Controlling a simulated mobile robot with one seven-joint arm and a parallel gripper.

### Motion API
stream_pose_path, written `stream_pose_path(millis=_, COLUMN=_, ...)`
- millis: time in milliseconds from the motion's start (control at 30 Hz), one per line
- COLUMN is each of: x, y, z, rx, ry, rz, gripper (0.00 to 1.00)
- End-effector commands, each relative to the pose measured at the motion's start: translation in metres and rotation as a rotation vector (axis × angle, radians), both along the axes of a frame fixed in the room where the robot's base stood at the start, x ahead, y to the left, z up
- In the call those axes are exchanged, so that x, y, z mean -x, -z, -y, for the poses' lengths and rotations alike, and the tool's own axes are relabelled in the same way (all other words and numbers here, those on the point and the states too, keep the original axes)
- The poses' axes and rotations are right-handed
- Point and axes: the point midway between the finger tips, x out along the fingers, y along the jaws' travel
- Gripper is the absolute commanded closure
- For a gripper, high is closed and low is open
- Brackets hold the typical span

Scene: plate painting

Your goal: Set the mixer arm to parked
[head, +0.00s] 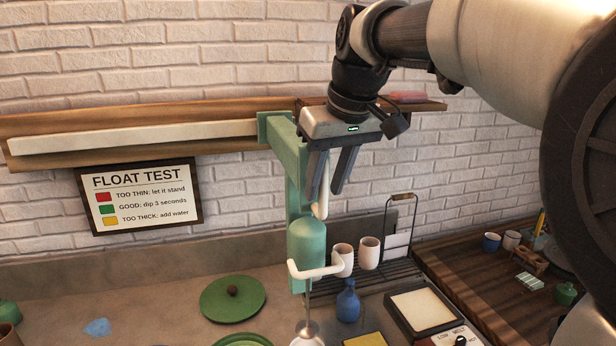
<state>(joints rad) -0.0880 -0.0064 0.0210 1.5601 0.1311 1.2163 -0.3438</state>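The mixer is a pale green stand (296,165) with a rounded green head (306,241) in the middle of the head view. A white bent handle (310,272) sticks out from the head, and a thin shaft runs down from it. A cream lever (321,204) hangs beside the stand. My gripper (324,198) points down in front of the stand, its two dark fingers spread apart. The lever shows between the fingertips; I cannot tell whether they touch it. My gripper hides part of the stand's upper right side.
A wooden wall shelf (60,124) with a long cream bar (130,138) runs left of the stand. A sign (140,196) hangs left.

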Motion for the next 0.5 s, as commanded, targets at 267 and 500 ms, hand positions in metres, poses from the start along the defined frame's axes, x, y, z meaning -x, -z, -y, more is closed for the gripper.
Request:
stream_pose_path(millis=267, x=0.01, y=-0.031, z=0.005, rx=-0.001, ry=0.0, rz=0.005, gripper=0.68)
stream_pose_path(millis=500, x=0.031, y=-0.086, z=0.014, rx=0.0, ry=0.001, rz=0.005, gripper=0.68)
